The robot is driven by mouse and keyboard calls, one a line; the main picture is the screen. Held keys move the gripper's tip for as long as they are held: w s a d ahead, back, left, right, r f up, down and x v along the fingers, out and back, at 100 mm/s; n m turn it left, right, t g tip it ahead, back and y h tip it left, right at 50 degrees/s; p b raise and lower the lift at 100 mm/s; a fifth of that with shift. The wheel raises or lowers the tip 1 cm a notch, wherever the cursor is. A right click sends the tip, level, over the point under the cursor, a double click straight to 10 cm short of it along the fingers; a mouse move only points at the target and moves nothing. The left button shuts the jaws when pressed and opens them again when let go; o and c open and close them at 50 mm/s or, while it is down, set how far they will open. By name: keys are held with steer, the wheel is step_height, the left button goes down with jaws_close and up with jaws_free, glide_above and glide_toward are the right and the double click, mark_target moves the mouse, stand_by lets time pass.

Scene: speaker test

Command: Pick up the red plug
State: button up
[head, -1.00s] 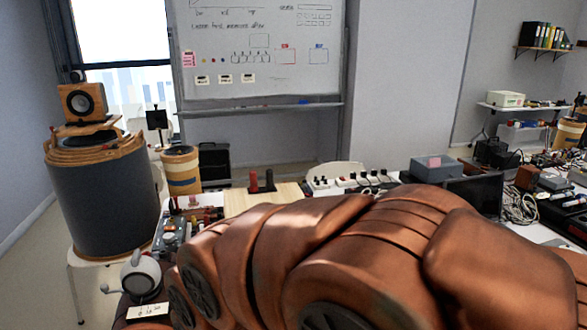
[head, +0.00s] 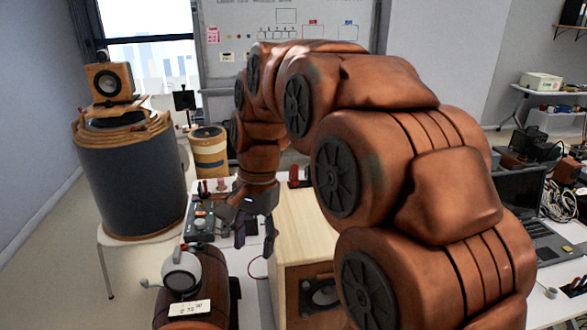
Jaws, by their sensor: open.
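An upright red piece (head: 306,173) stands on a small dark base behind the wooden box, partly hidden by my arm. Smaller red pieces (head: 221,184) show on the table behind my gripper. I cannot tell which of these is the red plug. My gripper (head: 255,238) hangs from the arm with its dark fingers pointing down and apart. It is open and empty, left of the wooden box and in front of the grey device.
The wooden speaker box (head: 304,227) stands on the white table just right of my gripper. A grey device with knobs (head: 199,225) lies to the left. A large dark drum (head: 133,182) with a small speaker (head: 110,82) stands far left. An open laptop (head: 525,195) is at right.

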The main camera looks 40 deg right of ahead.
steer(key=w+d+r+m+t+p, duration=0.1)
steer(key=w+d+r+m, duration=0.5)
steer(key=w+d+m, duration=0.3)
step_height(320, 180, up, 2)
steer(key=r+m+t+p, duration=0.1)
steer(key=m+t, duration=0.1)
steer(key=m, duration=0.5)
glide_above(295, 165)
steer(key=s+d, duration=0.1)
steer(key=d, duration=0.1)
steer(key=f+b, duration=0.2)
steer(key=f, duration=0.1)
steer(key=shift+w+a+y, duration=0.15)
steer(key=shift+a+y, duration=0.15)
steer(key=shift+a, duration=0.1)
steer(key=shift+f, duration=0.1)
steer(key=shift+a+f+p, duration=0.3)
steer(key=shift+f+p, duration=0.05)
steer(key=shift+f, duration=0.25)
steer(key=shift+a+f+p, duration=0.25)
steer(key=shift+f+p, duration=0.05)
steer(key=shift+f, duration=0.25)
steer(key=shift+p+x, duration=0.35)
steer(key=shift+x, duration=0.9)
steer(key=shift+d, duration=0.1)
steer(key=shift+c, duration=0.4)
jaws_close()
